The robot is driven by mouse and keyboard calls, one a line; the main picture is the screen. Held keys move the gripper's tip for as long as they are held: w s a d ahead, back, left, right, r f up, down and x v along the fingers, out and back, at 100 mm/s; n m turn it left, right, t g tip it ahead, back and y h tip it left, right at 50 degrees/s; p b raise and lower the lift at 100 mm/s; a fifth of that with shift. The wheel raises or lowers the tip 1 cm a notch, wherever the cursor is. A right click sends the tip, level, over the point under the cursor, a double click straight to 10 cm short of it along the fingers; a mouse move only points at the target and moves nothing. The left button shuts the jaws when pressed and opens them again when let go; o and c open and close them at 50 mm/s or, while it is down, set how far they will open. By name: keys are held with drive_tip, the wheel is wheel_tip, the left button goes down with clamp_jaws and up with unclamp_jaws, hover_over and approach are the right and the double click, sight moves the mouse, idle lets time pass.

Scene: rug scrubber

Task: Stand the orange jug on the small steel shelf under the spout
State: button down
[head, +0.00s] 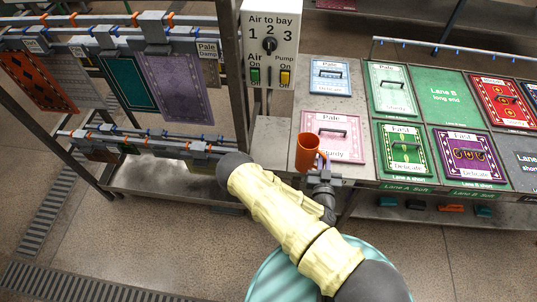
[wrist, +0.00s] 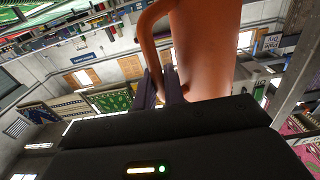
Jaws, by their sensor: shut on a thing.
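The orange jug (head: 308,152) is held upright in front of the pink Pale rug tile, at the left end of the bench. My gripper (head: 322,167) is shut on the jug's handle, on the jug's right side. In the wrist view the jug's body (wrist: 208,45) fills the upper middle, with its handle between the dark fingers (wrist: 165,88). A small bare grey steel surface (head: 270,132) lies left of the jug, below the control box. Thin pipes hang under the box; I cannot clearly tell a spout among them.
The control box (head: 270,45) on its post has a dial and two switches. The bench to the right carries several rug tiles, such as the pink Pale one (head: 345,147). Rugs hang on a rack (head: 165,42) at left. Open floor (head: 130,235) lies in front of the rack.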

sight(299, 145)
drive_tip(key=w+a+h+b, duration=0.1)
drive_tip(key=w+a+b, duration=0.1)
drive_tip(key=a+b, duration=0.1)
drive_tip(key=w+a+m+h+b, duration=0.1)
drive_tip(key=w+a+b, duration=0.1)
drive_tip(key=b, duration=0.2)
drive_tip(key=w+a+m+h+b, duration=0.1)
drive_tip(key=w+a+b, duration=0.1)
drive_tip(key=a+b, duration=0.1)
drive_tip(key=shift+a+f+b, duration=0.15)
drive_tip(key=shift+a+b, duration=0.15)
drive_tip(key=w+a+r+b, duration=0.2)
drive_tip(key=a+r+b, duration=0.2)
drive_tip(key=a+b, duration=0.2)
drive_tip(key=shift+a+r+b, duration=0.25)
drive_tip(key=shift+r+b, duration=0.1)
drive_tip(key=shift+b, duration=0.8)
drive_tip(key=shift+f, duration=3)
drive_tip(key=shift+f+p, duration=0.45)
drive_tip(key=shift+f, duration=1.55)
